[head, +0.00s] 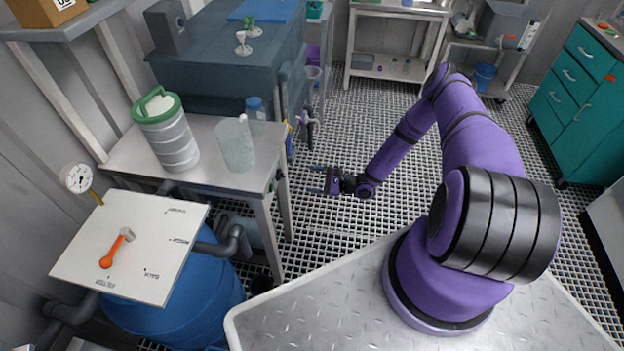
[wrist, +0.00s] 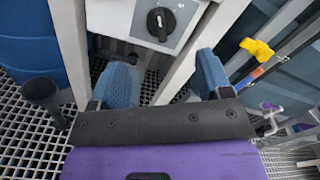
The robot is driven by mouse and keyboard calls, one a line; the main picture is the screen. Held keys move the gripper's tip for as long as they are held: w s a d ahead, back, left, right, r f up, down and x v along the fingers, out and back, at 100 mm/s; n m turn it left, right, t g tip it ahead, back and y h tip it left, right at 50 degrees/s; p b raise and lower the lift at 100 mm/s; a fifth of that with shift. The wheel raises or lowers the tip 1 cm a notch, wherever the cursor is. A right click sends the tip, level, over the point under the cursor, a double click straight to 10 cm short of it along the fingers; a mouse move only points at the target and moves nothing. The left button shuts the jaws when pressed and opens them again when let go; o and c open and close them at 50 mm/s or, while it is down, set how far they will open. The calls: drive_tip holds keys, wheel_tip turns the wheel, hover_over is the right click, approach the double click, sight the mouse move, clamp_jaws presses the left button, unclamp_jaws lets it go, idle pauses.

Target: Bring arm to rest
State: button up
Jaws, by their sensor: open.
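My gripper (head: 318,180) is in the middle of the head view, at the end of my purple arm, out over the grated floor to the right of the grey side table. Its jaws point left and are empty. In the wrist view my gripper (wrist: 160,85) shows two blue-padded fingers spread apart, with nothing between them. Beyond the fingers is a white panel with a black rotary knob (wrist: 161,24). My arm reaches out from its base and bends down to the gripper.
The side table (head: 205,185) holds a green-lidded canister (head: 166,130) and a clear jug (head: 236,143). A blue barrel (head: 185,305) under a white board (head: 130,245) with an orange-handled tool (head: 116,248) stands at front left. A yellow valve handle (wrist: 257,48) shows in the wrist view. Grated floor (head: 330,235) is open around the gripper.

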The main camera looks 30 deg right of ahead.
drive_tip(key=s+a+r+n+g+h, duration=0.2)
drive_tip(key=r+n+g, duration=0.45)
drive_tip(key=r, duration=1.45)
drive_tip(key=s+r+n+g+h, duration=0.2)
drive_tip(key=r+n+g+h, duration=0.35)
drive_tip(key=r, duration=1.55)
drive_tip(key=s+a+r+n+t+h, duration=0.25)
drive_tip(key=s+r+n, duration=0.25)
drive_tip(key=s+r, duration=0.75)
drive_tip(key=s+d+r+n+t+h, duration=0.1)
drive_tip(key=s+r+t+h, duration=0.1)
drive_tip(key=s+r, duration=0.3)
drive_tip(key=s+d+r+n+t+h, duration=0.1)
drive_tip(key=s+d+r+t+h, duration=0.1)
drive_tip(key=s+r, duration=0.3)
drive_tip(key=s, duration=0.4)
drive_tip(key=shift+s+h, duration=0.15)
drive_tip(key=shift+h, duration=0.15)
